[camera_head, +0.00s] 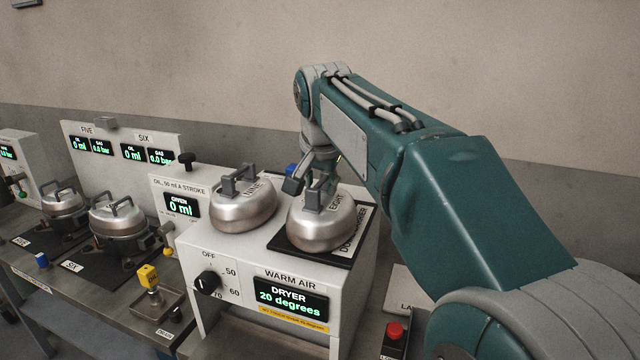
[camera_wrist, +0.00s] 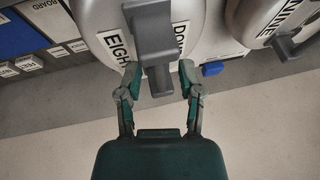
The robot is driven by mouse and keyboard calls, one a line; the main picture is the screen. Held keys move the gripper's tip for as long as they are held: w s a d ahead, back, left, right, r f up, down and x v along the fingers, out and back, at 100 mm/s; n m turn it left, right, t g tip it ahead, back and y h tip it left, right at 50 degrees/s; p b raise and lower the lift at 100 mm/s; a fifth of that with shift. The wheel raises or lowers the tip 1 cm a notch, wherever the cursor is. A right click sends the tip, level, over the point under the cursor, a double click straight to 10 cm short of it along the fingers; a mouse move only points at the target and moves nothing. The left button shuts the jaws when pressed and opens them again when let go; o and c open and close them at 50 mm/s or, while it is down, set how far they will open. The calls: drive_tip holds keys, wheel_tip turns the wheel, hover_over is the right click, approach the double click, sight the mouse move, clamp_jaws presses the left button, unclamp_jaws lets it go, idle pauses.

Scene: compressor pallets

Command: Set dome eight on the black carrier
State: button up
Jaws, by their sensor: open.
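Dome eight (camera_head: 318,228) is a silvery metal dome with an EIGHT label and a grey handle. It stands over the black carrier (camera_head: 283,244), a flat dark plate on top of the white dryer box, and looks seated on it. My gripper (camera_head: 312,187) is at the dome's handle. In the wrist view the open fingers of my gripper (camera_wrist: 159,72) stand on either side of the handle (camera_wrist: 152,45) of dome eight (camera_wrist: 92,14), with gaps showing. The dome's far edge on the carrier is hidden.
Dome nine (camera_head: 243,210) sits close to the left on the same dryer box (camera_head: 230,262). Two handled metal compressors (camera_head: 120,222) stand on the bench further left. A red button (camera_head: 396,331) is at the lower right. The wall behind is bare.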

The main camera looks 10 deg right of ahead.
drive_tip(key=v, duration=1.1)
drive_tip(key=shift+r, duration=0.25)
drive_tip(key=shift+s, duration=0.1)
drive_tip(key=s+d+f+n, duration=0.1)
drive_tip(key=s+f+n, duration=0.2)
drive_tip(key=s+f, duration=0.8)
drive_tip(key=s+d+f+n, duration=0.1)
drive_tip(key=s+f+n, duration=0.3)
drive_tip(key=s+f, duration=0.7)
wheel_tip(320, 180, down, 4)
drive_tip(key=shift+d+f+t+y, duration=0.2)
drive_tip(key=shift+d+t+y, duration=0.1)
drive_tip(key=shift+y, duration=0.1)
